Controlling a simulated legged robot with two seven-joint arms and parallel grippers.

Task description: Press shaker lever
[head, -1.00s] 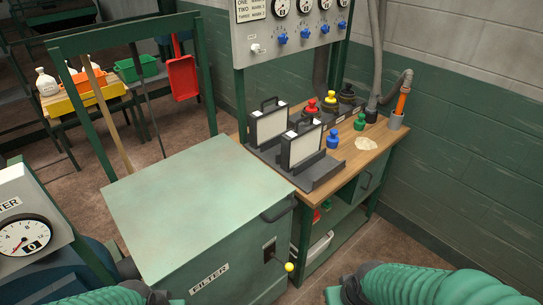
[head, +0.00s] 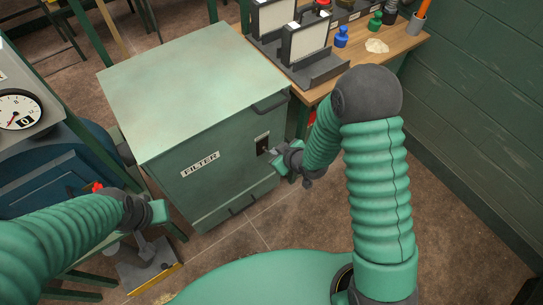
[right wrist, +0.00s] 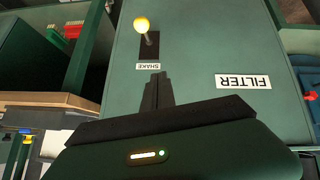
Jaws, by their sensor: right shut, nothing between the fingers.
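The green filter box (head: 190,85) stands in front of me with a FILTER label on its front. The shaker lever has a yellow ball knob (right wrist: 142,25) and sits in a dark slot above a SHAKE label (right wrist: 153,66) in the right wrist view, which looks upside down. In the head view the dark slot (head: 262,143) shows, but the knob is hidden, apparently behind my right gripper (head: 281,158). My right gripper's fingers (right wrist: 157,78) are shut and empty, apart from the knob. My left gripper (head: 160,212) is at the lower left, away from the lever; its jaws are unclear.
A handle (head: 271,103) juts from the box's upper front edge. A wooden workbench (head: 385,52) with bottles and racks stands behind on the right. A gauge unit (head: 20,110) is at the left. The floor (head: 455,205) at the right is clear.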

